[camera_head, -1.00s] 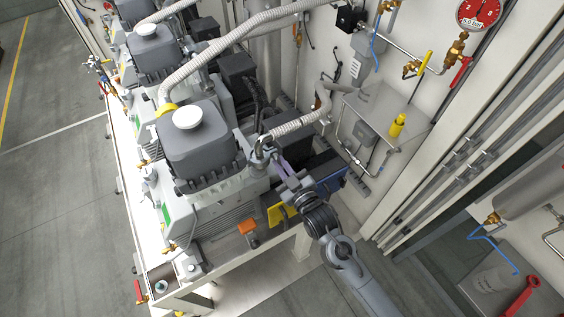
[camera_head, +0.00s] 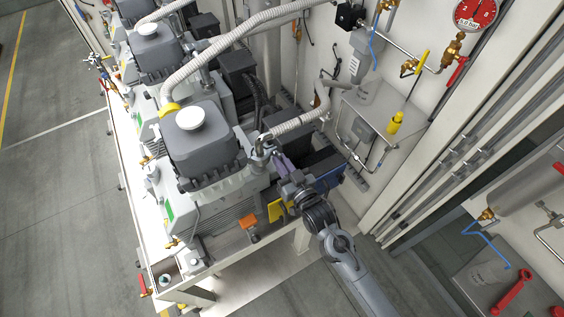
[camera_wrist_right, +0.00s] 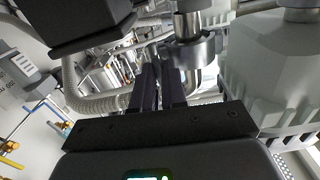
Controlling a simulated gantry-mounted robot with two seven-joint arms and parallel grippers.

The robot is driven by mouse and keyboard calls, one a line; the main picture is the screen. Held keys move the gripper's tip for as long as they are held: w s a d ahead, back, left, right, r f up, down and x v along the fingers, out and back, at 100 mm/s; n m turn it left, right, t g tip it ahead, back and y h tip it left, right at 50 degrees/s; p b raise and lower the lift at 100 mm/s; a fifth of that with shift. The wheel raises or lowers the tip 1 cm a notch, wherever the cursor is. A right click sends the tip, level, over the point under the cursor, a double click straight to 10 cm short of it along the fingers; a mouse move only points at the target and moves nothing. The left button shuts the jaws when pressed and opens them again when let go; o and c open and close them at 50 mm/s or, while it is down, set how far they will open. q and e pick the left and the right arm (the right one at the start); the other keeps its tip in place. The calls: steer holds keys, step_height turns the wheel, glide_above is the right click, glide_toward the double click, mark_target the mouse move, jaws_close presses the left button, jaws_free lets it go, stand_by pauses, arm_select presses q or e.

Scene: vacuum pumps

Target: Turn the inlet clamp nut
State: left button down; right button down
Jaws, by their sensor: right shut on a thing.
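The nearest grey vacuum pump (camera_head: 202,150) stands on the bench in the head view. Its metal inlet fitting (camera_head: 263,143) joins the ribbed hose at the pump's right side. My right gripper (camera_head: 272,155) reaches this fitting from the lower right. In the right wrist view, a metal clamp (camera_wrist_right: 190,50) surrounds the upright inlet pipe (camera_wrist_right: 187,24). The dark fingers of my right gripper (camera_wrist_right: 160,70) are close together at the clamp's left side, shut on the clamp nut. The nut itself is hidden between the fingertips. My left gripper is in neither view.
The ribbed hose (camera_head: 298,124) runs close above the right gripper, and another hose (camera_head: 225,42) arches over the pump. More pumps (camera_head: 155,50) stand behind. A wall with a gauge (camera_head: 475,12) and valves lies to the right. Floor is clear at the left.

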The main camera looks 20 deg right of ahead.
steer(key=c, duration=1.2)
jaws_free()
steer(key=shift+s, duration=0.1)
steer(key=s+d+b, duration=0.1)
steer(key=s, duration=0.9)
steer(key=shift+s+d+b, duration=0.25)
steer(key=shift+s+b, duration=0.05)
steer(key=shift+b, duration=0.1)
